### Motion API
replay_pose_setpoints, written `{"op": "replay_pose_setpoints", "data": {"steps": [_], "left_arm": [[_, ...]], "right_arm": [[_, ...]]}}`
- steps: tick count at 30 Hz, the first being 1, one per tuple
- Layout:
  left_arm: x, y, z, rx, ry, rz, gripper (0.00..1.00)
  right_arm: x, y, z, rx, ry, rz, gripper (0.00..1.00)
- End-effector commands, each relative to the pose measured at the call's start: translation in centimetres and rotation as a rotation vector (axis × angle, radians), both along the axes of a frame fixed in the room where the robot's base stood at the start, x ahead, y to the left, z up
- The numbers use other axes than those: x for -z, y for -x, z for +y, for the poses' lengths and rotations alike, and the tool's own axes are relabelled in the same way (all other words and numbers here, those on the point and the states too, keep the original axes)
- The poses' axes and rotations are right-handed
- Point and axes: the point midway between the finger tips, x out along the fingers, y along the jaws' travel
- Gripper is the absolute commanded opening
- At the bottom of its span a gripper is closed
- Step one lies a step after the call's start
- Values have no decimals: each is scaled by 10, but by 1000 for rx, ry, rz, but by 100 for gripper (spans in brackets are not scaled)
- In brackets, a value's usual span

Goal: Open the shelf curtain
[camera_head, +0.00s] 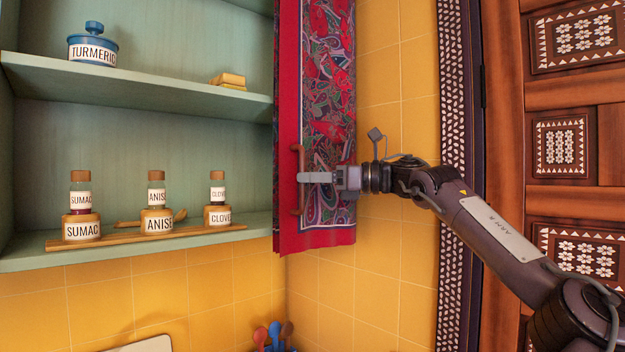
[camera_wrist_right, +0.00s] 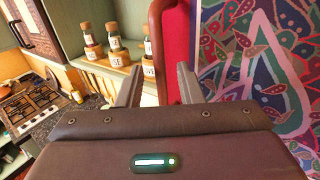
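The curtain (camera_head: 327,75) is red with a paisley pattern. It hangs gathered at the right end of the shelf (camera_head: 140,85), and most of the shelf's front is uncovered. A brown upright handle (camera_head: 301,152) sits on its left edge. My right gripper (camera_head: 304,177) is at the handle's middle. In the right wrist view, the curtain (camera_wrist_right: 255,60) fills the right side, and the handle (camera_wrist_right: 155,35) runs between the two spread fingers of my right gripper (camera_wrist_right: 159,80), with a gap visible on each side. My left gripper is not in view.
Labelled spice jars (camera_head: 158,220) stand on a wooden board (camera_head: 130,237) on the lower shelf. A blue turmeric pot (camera_head: 92,50) is above. A carved wooden door (camera_head: 560,100) stands right, behind my arm. A stove (camera_wrist_right: 30,105) shows in the wrist view.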

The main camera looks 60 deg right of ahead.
Motion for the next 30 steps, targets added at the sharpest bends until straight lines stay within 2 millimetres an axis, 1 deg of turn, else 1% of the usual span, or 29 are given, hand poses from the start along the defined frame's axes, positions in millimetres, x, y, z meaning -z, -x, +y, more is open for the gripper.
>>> {"op": "replay_pose_setpoints", "data": {"steps": [1, 6, 9, 13, 18, 30], "left_arm": [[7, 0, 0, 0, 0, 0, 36], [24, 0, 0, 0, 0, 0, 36], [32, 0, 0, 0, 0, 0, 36], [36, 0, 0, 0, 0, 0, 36], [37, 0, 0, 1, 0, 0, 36], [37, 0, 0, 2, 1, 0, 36]], "right_arm": [[2, 6, -3, 2, 1, -1, 33], [4, 33, -13, 4, 2, -3, 33], [4, 49, -18, 4, 1, -3, 33], [2, 63, -24, 2, 1, 0, 33], [1, 70, -26, 1, 0, 1, 33], [0, 70, -26, 0, 0, 0, 33]]}}
